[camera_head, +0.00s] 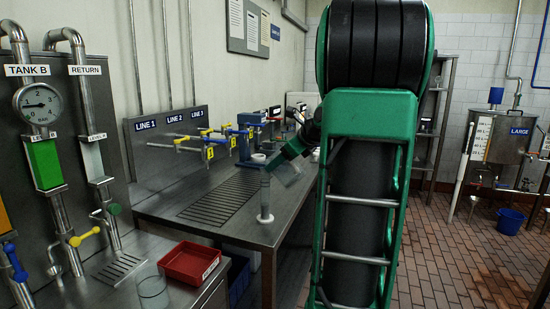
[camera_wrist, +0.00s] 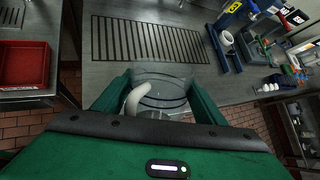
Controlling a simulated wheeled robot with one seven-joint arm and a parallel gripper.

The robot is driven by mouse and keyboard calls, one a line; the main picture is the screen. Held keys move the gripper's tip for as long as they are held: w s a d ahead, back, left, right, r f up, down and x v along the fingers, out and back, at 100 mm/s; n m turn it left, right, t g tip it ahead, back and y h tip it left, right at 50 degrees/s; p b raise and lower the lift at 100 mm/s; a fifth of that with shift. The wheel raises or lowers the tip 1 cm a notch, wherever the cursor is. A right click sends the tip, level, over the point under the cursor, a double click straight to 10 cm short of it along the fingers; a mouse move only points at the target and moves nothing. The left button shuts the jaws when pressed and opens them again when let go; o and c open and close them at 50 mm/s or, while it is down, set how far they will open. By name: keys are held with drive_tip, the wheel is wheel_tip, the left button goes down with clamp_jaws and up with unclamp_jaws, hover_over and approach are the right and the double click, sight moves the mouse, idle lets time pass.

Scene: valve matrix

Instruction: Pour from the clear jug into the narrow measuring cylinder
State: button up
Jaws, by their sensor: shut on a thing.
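My gripper (camera_head: 293,150) is shut on the clear jug (camera_head: 288,174), which it holds above the steel bench near its front edge. The jug looks tilted in the head view; its contents are hard to make out. In the wrist view the jug (camera_wrist: 165,78) is between the two green fingers, with a pale curved piece in front that may be its handle. The narrow measuring cylinder (camera_head: 265,192) stands upright on its white base on the bench, just left of and below the jug. Its level cannot be read, and I cannot make it out surely in the wrist view.
A slotted drain (camera_head: 222,197) lies in the bench behind the cylinder, below yellow and blue taps (camera_head: 208,141). A blue stand (camera_head: 250,137) is farther back. A red tray (camera_head: 191,262) and clear vessel (camera_head: 152,287) occupy the left counter.

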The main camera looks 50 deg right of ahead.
sight(303, 172)
drive_tip(key=s+f+t, duration=0.1)
drive_tip(key=s+d+f+m+t, duration=0.1)
drive_tip(key=t, duration=0.1)
drive_tip(key=s+d+t, duration=0.1)
drive_tip(key=s, duration=0.1)
drive_tip(key=shift+s+f+y, duration=0.1)
drive_tip(key=shift+f+y, duration=0.3)
drive_tip(key=shift+s+d+f+m+t, duration=0.2)
drive_tip(key=shift+s+f+m+t, duration=0.1)
drive_tip(key=shift+s+t, duration=0.35)
drive_tip(key=shift+s+d+f+m+t, duration=0.15)
drive_tip(key=shift+s+f+m+t, duration=0.2)
drive_tip(key=shift+t, duration=0.4)
drive_tip(key=shift+s+d+f, duration=0.1)
drive_tip(key=shift+s+f, duration=0.1)
drive_tip(key=shift+t, duration=0.3)
drive_tip(key=shift+s+r+t, duration=0.1)
drive_tip(key=shift+s+t, duration=0.15)
drive_tip(key=shift+t, duration=0.05)
drive_tip(key=shift+s, duration=0.1)
